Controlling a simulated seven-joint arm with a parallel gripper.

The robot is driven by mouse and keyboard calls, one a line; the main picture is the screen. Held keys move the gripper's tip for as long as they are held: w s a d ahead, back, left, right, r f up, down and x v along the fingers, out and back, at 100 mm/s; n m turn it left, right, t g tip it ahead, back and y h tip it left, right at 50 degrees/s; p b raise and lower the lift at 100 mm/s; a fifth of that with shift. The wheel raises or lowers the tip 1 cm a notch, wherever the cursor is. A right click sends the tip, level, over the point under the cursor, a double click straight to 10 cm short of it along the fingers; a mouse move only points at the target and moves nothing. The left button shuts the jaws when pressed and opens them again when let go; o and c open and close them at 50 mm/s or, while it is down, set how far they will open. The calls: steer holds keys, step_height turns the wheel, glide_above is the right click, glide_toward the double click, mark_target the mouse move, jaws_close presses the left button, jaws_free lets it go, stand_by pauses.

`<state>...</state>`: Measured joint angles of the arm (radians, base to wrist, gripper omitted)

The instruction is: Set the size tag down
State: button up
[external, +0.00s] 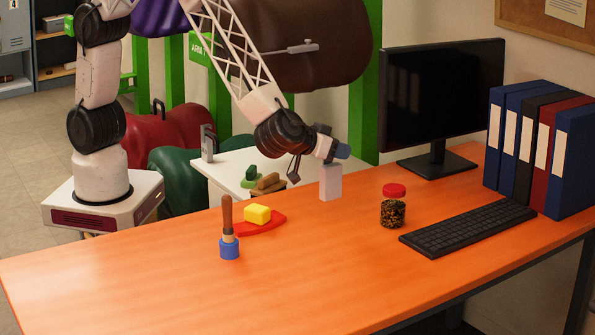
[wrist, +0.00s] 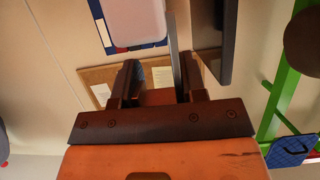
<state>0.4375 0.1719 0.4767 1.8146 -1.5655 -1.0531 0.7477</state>
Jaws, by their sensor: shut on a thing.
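The size tag appears to be the pale, upright rectangular block (external: 330,183) at the desk's back edge in the external view. My gripper (external: 328,153) is directly above it, shut on its top end. A small blue piece shows at the gripper's end. In the wrist view my gripper's two dark fingers (wrist: 160,84) stand apart, and a pale rounded panel (wrist: 135,22), likely the tag, shows beyond them. The contact itself is hidden. I cannot tell whether the tag's lower edge touches the orange desk (external: 330,270) or hangs just above it.
A jar with a red lid (external: 393,208) stands right of the tag, with a keyboard (external: 467,227) and monitor (external: 440,95) beyond. The desk's front is clear.

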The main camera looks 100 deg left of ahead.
mark_target(334, 181)
steer(key=shift+f, duration=2.55)
steer(key=shift+f, duration=2)
steer(key=o, duration=1.2)
steer(key=shift+s+d+r, duration=0.25)
steer(key=shift+d+r, duration=0.05)
steer(key=v, duration=1.1)
steer(key=shift+r, duration=0.1)
